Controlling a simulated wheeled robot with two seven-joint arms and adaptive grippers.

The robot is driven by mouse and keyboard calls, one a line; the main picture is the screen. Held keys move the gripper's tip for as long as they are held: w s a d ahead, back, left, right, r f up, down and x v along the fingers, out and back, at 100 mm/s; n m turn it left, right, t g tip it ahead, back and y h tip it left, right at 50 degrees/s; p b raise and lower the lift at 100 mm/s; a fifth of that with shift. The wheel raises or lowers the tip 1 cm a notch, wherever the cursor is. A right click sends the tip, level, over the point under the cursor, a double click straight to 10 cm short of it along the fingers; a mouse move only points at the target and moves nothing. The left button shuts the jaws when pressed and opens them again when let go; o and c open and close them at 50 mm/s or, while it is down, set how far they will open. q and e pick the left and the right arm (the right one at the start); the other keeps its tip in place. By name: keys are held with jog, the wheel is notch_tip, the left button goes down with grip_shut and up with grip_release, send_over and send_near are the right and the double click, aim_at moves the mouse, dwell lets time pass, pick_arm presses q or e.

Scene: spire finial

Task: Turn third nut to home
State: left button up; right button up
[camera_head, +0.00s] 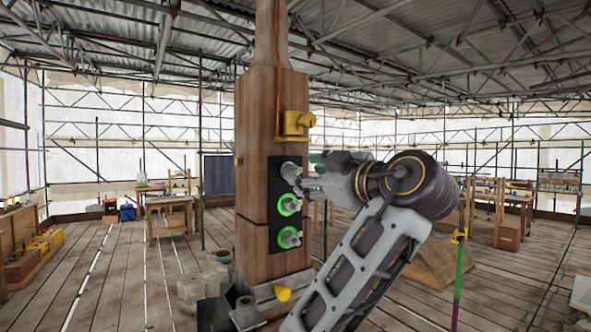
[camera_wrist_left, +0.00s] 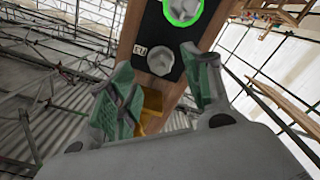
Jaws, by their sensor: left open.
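Two lower nuts, the middle (camera_head: 288,205) and bottom (camera_head: 288,238), have glowing green rings. My left gripper (camera_head: 312,180) is just right of the third nut in the head view. In the left wrist view its two green-grey fingers (camera_wrist_left: 158,62) are apart, with the nut showing between their tips. Contact cannot be told. My right gripper is not in view.
The plate is on an upright wooden spire (camera_head: 257,130). A yellow bracket (camera_head: 295,124) stands out just above the plate. Grey blocks (camera_head: 215,270) and a yellow knob (camera_head: 283,294) are near its base. Benches and scaffolding stand farther back, with open plank floor left.

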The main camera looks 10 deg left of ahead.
aim_at(295, 173)
pick_arm(q)
jog(key=shift+p+x, duration=0.85)
jog(key=shift+x, duration=2)
jog(key=c, duration=1)
jog(key=shift+f, duration=0.1)
